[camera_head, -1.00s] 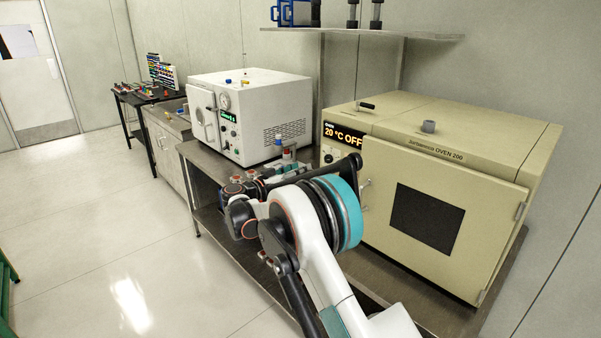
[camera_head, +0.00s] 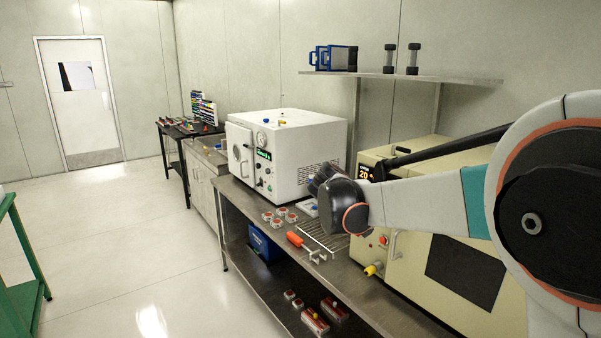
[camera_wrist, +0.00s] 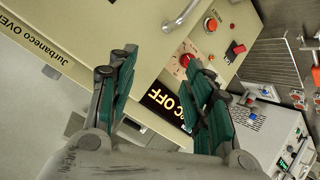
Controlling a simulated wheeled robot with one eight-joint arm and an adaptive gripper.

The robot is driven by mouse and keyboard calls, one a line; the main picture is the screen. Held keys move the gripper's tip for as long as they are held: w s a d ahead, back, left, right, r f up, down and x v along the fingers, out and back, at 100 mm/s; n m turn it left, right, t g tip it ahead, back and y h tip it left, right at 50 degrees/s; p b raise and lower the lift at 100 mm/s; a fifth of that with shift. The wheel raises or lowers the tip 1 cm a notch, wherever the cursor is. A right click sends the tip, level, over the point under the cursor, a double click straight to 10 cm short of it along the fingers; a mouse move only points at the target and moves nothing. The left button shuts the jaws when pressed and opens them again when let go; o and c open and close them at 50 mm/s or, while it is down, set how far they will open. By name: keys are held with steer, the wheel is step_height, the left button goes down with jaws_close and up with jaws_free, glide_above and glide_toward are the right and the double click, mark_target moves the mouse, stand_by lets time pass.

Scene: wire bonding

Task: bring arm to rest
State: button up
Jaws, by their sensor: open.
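My gripper (camera_wrist: 165,95) shows in the wrist view with its two green-padded fingers spread apart and nothing between them. Behind the fingers is the front of the beige oven with its display, red knob and handle. In the head view my arm reaches in from the right, bent, with its wrist (camera_head: 350,205) in front of the oven (camera_head: 470,265) and above the steel bench (camera_head: 365,302). The fingers themselves are hidden in the head view.
A white vacuum oven (camera_head: 290,150) stands on the bench. Small red-and-white parts (camera_head: 280,215), an orange-handled tool (camera_head: 305,246) and a wire rack (camera_head: 322,236) lie near the bench front. A shelf (camera_head: 420,77) is above.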

steer(key=s+d+n+y, duration=0.2)
steer(key=s+y, duration=0.3)
steer(key=s, duration=1.6)
steer(key=s+a+f+n+y, duration=0.1)
steer(key=s+a+f+y, duration=0.1)
steer(key=s, duration=0.6)
steer(key=s+a+f+n+y, duration=0.1)
steer(key=s+f, duration=0.4)
steer(key=s, duration=0.4)
steer(key=shift+a+f+y, duration=0.25)
steer(key=shift+a+y, duration=0.15)
steer(key=shift+c, duration=0.2)
